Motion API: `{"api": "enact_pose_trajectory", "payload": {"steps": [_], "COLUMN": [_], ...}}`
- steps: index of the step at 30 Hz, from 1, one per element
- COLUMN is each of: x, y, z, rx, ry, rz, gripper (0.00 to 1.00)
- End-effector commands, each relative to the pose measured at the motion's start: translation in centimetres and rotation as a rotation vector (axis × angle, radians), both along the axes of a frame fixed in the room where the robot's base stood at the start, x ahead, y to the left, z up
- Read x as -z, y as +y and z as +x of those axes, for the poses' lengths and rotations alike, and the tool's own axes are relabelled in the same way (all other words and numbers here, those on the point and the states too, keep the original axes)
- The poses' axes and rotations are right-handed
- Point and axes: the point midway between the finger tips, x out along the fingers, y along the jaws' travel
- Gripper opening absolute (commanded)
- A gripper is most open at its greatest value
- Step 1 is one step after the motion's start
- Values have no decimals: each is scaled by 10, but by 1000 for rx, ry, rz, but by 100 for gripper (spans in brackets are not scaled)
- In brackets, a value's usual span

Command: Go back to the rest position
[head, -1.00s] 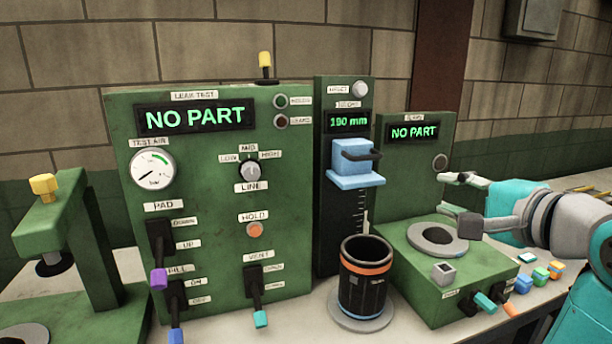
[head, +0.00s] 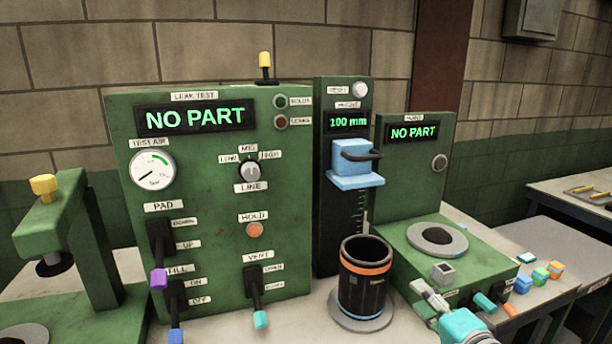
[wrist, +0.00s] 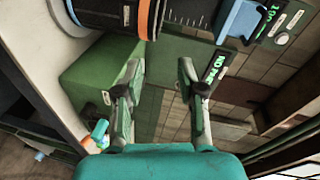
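My gripper (head: 422,298) is low at the front of the right green station (head: 470,265), right of the black sleeve, in the head view. In the wrist view my gripper (wrist: 160,76) has its two fingers spread with nothing between them. The black sleeve (head: 362,300) with an orange band stands upright on a round grey plate (head: 336,312) under the blue gauge block (head: 355,165). The sleeve (wrist: 110,14) also shows at the top of the wrist view, apart from the fingers.
The leak-test panel (head: 225,220) reads NO PART, as does the right station's display (head: 414,132). A green press (head: 60,230) stands at the left. Small coloured blocks (head: 540,275) lie at the right edge. The space above the right station is clear.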

Motion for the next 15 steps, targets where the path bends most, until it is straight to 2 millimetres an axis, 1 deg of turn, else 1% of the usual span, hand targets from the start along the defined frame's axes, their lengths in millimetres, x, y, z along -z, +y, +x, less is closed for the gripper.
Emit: {"api": "enact_pose_trajectory", "payload": {"steps": [1,3,8,9,11,15], "x": [19,40,85,96,111,145], "y": [2,3,5,6,7,9], "z": [-6,-14,-37,-44,-55,-83], "rx": [7,16,41,46,55,70], "ry": [7,3,-3,-4,-6,-4], "rz": [-17,-50,-133,-157,-192,-283], "gripper": [39,39,39,39,39,39]}}
